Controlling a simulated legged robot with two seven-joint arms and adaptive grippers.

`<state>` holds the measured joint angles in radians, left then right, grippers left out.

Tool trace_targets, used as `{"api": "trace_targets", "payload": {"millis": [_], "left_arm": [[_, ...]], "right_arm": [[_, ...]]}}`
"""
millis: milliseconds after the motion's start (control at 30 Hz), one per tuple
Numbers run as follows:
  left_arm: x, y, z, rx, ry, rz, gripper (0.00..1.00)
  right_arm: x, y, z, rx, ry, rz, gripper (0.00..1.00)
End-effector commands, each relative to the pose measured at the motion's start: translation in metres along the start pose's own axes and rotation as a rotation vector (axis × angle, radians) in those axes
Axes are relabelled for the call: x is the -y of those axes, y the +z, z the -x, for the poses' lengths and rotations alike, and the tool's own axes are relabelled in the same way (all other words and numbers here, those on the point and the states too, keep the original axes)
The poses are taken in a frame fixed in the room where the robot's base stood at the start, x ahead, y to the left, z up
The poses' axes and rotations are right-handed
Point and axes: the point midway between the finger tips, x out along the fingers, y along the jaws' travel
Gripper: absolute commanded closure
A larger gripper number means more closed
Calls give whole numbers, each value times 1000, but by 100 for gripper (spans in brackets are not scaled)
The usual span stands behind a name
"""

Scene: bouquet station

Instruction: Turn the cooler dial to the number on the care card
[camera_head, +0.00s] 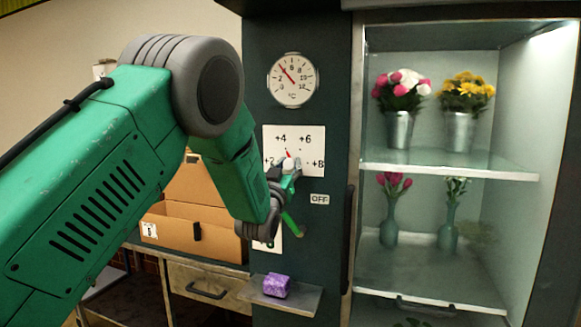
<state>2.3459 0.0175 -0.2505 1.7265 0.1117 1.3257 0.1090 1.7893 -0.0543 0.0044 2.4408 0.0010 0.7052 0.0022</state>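The cooler dial (289,164) is on a white plate (304,138) with marks; +4, +6 and +8 show, and the left mark is partly hidden. A red pointer shows at the knob's top, close to upright between +4 and +6. My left gripper (291,188) is at the dial's lower side and covers part of it. One green finger hangs down below the knob; whether the fingers grip the knob is unclear. A white card (270,242) on the panel below is mostly hidden behind my gripper, and its text cannot be read. My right gripper is out of view.
A round gauge (293,80) with a red needle is above the dial. An OFF label (320,199) is to its right. A purple block (276,285) lies on a small shelf (303,300) below. Flower vases stand in the lit cooler (455,170). A cardboard box (180,232) is behind my arm.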

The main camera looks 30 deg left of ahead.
Motion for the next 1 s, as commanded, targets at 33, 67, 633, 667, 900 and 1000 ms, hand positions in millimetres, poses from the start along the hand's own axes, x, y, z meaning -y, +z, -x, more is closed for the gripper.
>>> {"api": "trace_targets", "payload": {"millis": [33, 67, 633, 667, 900, 1000], "left_arm": [[-2, 1, 0, 3, 3, 1, 100], [-2, 1, 1, 3, 3, 0, 100], [-1, 4, 2, 6, 90, -211, 100], [-1, 4, 2, 6, 100, -236, 100], [0, 5, 2, 8, 188, -446, 100], [0, 5, 2, 8, 224, -533, 100]], "right_arm": [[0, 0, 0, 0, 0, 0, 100], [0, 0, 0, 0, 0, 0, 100], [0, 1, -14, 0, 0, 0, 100], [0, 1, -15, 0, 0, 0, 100], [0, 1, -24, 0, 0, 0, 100], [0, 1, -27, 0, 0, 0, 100]]}}
